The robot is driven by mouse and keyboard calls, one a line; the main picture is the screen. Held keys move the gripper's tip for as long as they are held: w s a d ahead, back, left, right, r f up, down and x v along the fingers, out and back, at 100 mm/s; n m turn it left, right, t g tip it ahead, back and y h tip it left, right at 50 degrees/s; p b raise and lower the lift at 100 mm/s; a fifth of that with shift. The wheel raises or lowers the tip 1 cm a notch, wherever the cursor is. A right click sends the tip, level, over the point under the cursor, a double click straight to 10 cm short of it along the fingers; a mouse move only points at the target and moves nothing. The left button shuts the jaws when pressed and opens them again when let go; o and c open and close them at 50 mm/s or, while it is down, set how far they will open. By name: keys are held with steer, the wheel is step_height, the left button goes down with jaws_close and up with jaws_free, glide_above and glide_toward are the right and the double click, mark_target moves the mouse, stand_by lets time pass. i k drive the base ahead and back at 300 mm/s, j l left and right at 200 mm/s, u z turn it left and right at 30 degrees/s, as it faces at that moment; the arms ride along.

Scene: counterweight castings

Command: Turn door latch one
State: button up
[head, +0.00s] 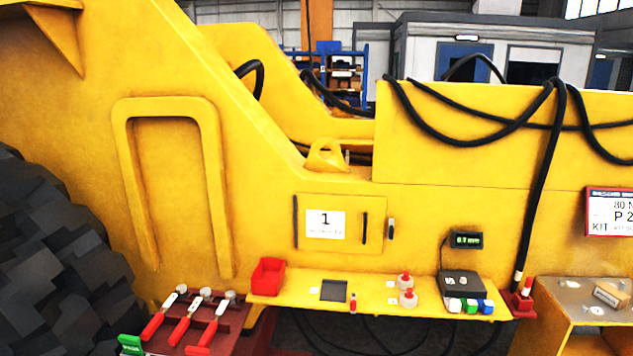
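Just right of the door is a small dark and pale latch (391,229), standing about upright. The door looks closed. My gripper is not in view.
A yellow shelf (375,300) below the door holds a red bin (267,277), red-topped bottles (408,297) and a dark box (462,284). Red-handled tools (187,320) lie on a dark red stand at lower left. Black hoses (540,170) hang at right. The space before the door looks clear.

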mark_target(390, 220)
steer(key=j, duration=0.25)
steer(key=i+j+z, duration=0.4)
steer(key=i, duration=0.35)
steer(key=i+j+z, duration=0.45)
steer(key=i+j, duration=0.2)
